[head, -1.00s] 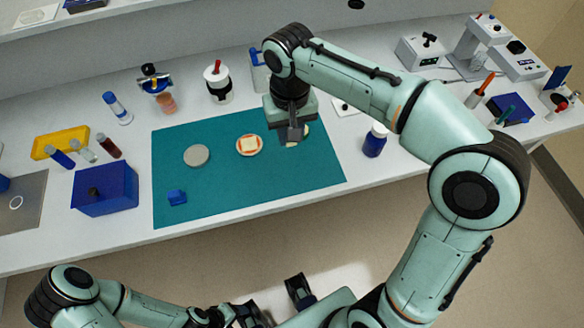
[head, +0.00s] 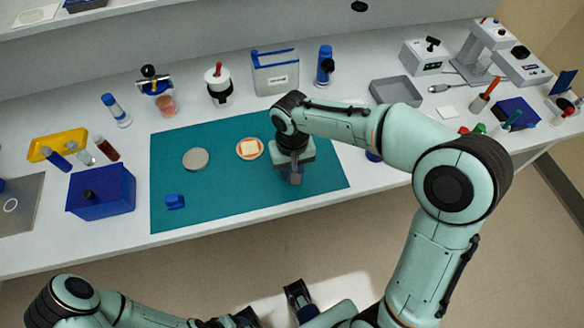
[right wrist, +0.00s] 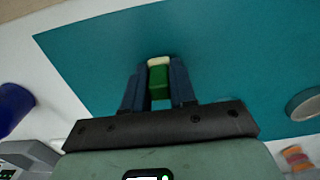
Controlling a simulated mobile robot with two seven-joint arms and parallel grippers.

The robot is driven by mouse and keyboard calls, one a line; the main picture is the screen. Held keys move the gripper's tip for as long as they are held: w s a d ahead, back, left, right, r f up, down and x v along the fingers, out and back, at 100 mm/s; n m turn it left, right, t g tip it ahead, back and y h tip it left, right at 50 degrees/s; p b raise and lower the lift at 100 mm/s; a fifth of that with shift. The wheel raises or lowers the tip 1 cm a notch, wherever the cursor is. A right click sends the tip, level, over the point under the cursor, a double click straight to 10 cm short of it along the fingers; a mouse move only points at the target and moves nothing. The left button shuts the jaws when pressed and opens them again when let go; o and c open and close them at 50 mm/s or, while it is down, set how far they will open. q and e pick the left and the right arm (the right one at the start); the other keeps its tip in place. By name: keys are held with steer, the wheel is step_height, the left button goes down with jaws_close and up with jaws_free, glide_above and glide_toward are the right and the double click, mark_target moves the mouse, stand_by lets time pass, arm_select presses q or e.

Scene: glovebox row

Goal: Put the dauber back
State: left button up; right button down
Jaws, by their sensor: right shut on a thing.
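My right gripper (head: 294,182) is low over the right part of the teal mat (head: 215,217). It is shut on a small green piece with a cream end, seen between the fingers in the right wrist view; I take it for the dauber (right wrist: 159,78). In the head view the gripper and arm hide it. I cannot tell whether it touches the mat. My left arm is at the bottom left of the head view. Its gripper is dark and cut by the bottom edge, so its fingers are unclear.
The mat holds a grey disc (head: 196,159), an orange-rimmed dish (head: 250,149) with a cream square, and a small blue block (head: 175,201). A blue box (head: 102,193) stands left. A rack (head: 275,75), a grey tray (head: 396,91) and several instruments line the back and right.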

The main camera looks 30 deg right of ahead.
steer(key=shift+f, duration=0.1)
steer(key=c, duration=0.9)
jaws_free()
step_height(320, 180, up, 12)
steer(key=p, duration=0.2)
